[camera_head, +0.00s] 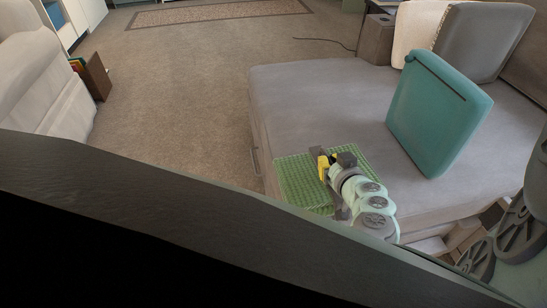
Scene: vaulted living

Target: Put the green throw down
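The green throw (293,182) is a flat, folded-looking green textured square at the near left corner of the grey sofa seat (310,100). It looks level; I cannot tell whether it rests fully on the seat or is held just above it. My gripper (324,162), dark with yellow parts, is over the middle of the throw. My gripper and wrist hide part of the throw's middle and right side. Whether the fingers are open, shut or pinching the cloth cannot be made out.
A teal cushion (435,115) leans on the seat to the right of my gripper. A grey cushion (482,40) and a cream cushion (418,28) stand behind it. Another pale sofa (40,80) is at the left. Carpeted floor (185,90) between them is mostly clear.

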